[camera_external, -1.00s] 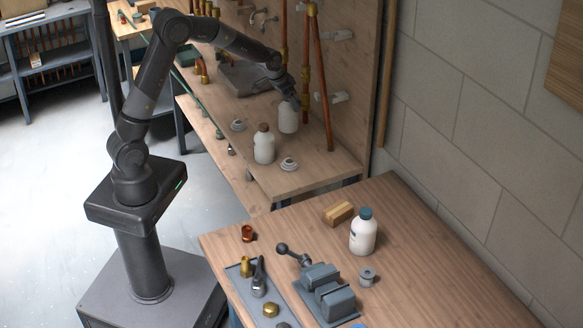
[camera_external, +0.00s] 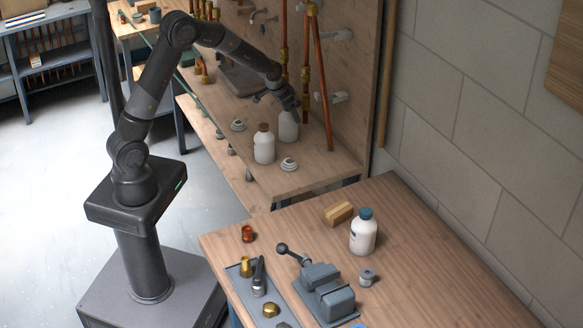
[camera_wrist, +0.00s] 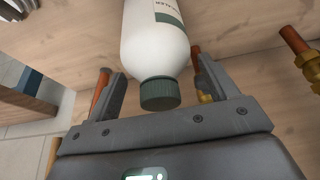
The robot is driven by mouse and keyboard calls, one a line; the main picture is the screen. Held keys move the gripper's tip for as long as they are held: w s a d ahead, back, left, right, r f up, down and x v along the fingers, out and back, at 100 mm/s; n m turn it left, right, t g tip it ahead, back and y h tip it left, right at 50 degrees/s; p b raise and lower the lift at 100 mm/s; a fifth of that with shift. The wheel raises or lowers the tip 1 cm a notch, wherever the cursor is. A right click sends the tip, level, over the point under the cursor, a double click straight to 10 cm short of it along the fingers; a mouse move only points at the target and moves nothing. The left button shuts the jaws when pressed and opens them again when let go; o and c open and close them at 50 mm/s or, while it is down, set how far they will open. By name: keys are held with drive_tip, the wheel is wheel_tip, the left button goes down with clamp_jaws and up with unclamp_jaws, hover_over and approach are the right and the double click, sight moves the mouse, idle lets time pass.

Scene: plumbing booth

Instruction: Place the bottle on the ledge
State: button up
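A white bottle (camera_external: 288,127) with a pale label stands upright on the wooden ledge (camera_external: 300,180) of the booth, close to the back panel. My gripper (camera_external: 280,102) is just above it and hides its top in the external view. In the wrist view the bottle (camera_wrist: 155,40) shows its dark green cap (camera_wrist: 160,94) between my two spread fingers. There is a gap on both sides of the cap, so my gripper (camera_wrist: 160,85) looks open and not clamped on it. The bottle's base is outside the wrist view.
A brown-capped white bottle (camera_external: 264,146) stands just left of it, with a grey-white fitting (camera_external: 289,164) in front. Copper pipes (camera_external: 322,80) rise close behind my gripper. The front table (camera_external: 440,270) holds a teal-capped bottle (camera_external: 363,235), a wooden block (camera_external: 338,213) and a vise (camera_external: 325,290).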

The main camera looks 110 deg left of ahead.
drive_tip(key=shift+o, duration=0.5)
drive_tip(key=shift+r, duration=0.1)
drive_tip(key=shift+r, duration=0.25)
drive_tip(key=v, duration=1.1)
drive_tip(key=shift+d+r, duration=0.15)
drive_tip(key=shift+r, duration=0.1)
drive_tip(key=shift+s, duration=0.1)
